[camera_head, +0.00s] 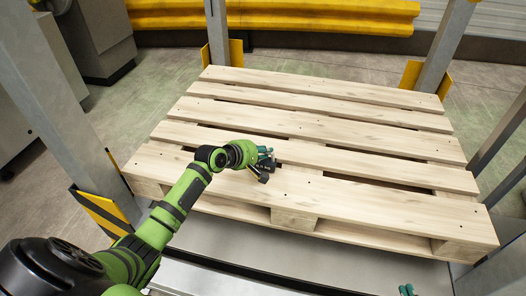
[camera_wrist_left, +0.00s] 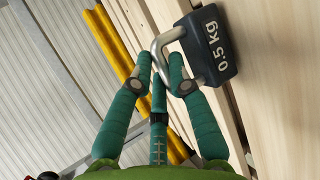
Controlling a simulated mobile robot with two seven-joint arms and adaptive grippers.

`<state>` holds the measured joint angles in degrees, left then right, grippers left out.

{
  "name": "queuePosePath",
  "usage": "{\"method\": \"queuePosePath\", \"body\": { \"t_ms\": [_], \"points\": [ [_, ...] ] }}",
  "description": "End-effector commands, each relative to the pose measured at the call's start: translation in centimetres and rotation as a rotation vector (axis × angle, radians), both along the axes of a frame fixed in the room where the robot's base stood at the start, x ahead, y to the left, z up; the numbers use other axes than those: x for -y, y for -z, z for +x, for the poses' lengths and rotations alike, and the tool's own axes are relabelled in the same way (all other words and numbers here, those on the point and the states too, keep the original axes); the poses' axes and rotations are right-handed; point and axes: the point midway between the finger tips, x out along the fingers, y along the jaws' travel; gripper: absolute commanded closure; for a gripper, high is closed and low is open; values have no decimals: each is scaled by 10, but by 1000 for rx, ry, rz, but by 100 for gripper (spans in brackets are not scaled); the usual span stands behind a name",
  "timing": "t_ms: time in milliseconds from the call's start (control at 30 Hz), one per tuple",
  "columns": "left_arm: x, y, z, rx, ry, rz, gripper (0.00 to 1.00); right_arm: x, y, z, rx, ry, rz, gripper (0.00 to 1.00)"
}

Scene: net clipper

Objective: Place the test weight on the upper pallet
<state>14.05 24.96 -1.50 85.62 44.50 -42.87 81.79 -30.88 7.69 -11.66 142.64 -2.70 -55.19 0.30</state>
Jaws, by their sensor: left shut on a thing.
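The test weight is a dark grey padlock-shaped block marked 0.5 kg, clear in the left wrist view (camera_wrist_left: 212,42). Its metal shackle is between the teal fingers of my left gripper (camera_wrist_left: 165,72), which is shut on it. In the head view this gripper (camera_head: 266,159) is over the front-left part of the upper pallet (camera_head: 330,190), with the small dark weight (camera_head: 263,178) at its fingertips. The weight is at or just above a front board; I cannot tell whether it touches. My right gripper (camera_head: 407,289) shows only teal tips at the bottom edge.
The pallet's light wooden boards are bare apart from the weight, with gaps between them. Grey metal posts (camera_head: 218,35) with yellow guards (camera_head: 411,75) stand around its corners. A yellow barrier (camera_head: 280,15) runs behind it. A grey metal surface (camera_head: 230,245) lies in front.

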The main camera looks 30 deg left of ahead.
Motion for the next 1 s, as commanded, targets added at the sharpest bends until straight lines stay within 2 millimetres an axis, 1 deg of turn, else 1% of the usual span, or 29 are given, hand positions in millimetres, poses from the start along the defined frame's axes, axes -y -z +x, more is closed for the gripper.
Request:
{"method": "queuePosePath", "body": {
  "t_ms": [467, 500, 533, 767, 833, 1000],
  "points": [
    [0, 7, 1, 6, 0, -1, 100, 0, 4, 0, -1, 0, 0, 100],
    [0, 7, 1, 6, 0, 0, 66, 0, 4, 0, -1, 0, 0, 100],
    [0, 7, 1, 6, 0, 0, 54, 0, 4, 0, -1, 0, 0, 100],
    [0, 8, 0, 2, 0, 0, 54, 0, 4, 0, -1, 0, 0, 100],
    [0, 11, -1, -5, 1, 0, 54, 0, 4, 0, -1, 0, 0, 100],
    [-2, 6, -7, -2, 0, 0, 54, 0, 4, 0, -1, 0, 0, 100]
  ]
}}
